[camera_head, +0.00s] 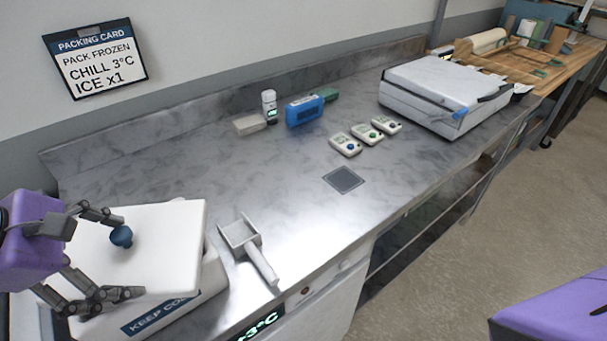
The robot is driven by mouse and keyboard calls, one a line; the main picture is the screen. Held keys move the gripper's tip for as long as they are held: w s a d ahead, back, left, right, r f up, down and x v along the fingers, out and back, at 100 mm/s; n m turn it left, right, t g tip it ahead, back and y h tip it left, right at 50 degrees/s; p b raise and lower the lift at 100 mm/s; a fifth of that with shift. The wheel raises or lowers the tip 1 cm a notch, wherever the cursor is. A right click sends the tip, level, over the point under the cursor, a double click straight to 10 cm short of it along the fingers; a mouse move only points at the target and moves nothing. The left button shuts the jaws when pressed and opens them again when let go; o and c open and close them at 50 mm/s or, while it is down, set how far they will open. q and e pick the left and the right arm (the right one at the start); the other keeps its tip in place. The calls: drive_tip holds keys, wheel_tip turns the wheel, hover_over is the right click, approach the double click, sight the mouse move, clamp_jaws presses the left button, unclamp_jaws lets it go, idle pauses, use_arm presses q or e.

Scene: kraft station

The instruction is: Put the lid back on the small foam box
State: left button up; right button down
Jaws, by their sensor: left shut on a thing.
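The white foam lid (168,240) with a round blue knob (121,236) is at the lower left. It lies over the small foam box (205,291), whose front carries a "KEEP COLD" label. The lid looks slightly askew to the box; whether it touches the rim all round I cannot tell. My left gripper (125,257) is shut on the lid, its dark fingers spread to either side of the knob. Part of the box's left side is hidden by the gripper. My right gripper is out of view; only a purple part of my right arm shows at the bottom right.
A grey scoop (246,244) lies just right of the box. A dark square pad (343,179), several small devices (364,134), a blue pack (304,111), a white bottle (269,105) and a larger white box (437,91) stand farther off.

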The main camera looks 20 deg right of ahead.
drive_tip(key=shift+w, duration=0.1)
use_arm(q)
drive_tip(key=o, duration=1)
drive_tip(key=shift+r+p, duration=1.4)
drive_tip(key=shift+r, duration=2.15)
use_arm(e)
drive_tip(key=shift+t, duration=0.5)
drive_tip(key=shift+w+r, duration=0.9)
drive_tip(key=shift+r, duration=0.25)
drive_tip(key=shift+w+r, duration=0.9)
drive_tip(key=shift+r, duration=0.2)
use_arm(q)
drive_tip(key=shift+c, duration=0.5)
clamp_jaws()
drive_tip(key=shift+f, duration=0.25)
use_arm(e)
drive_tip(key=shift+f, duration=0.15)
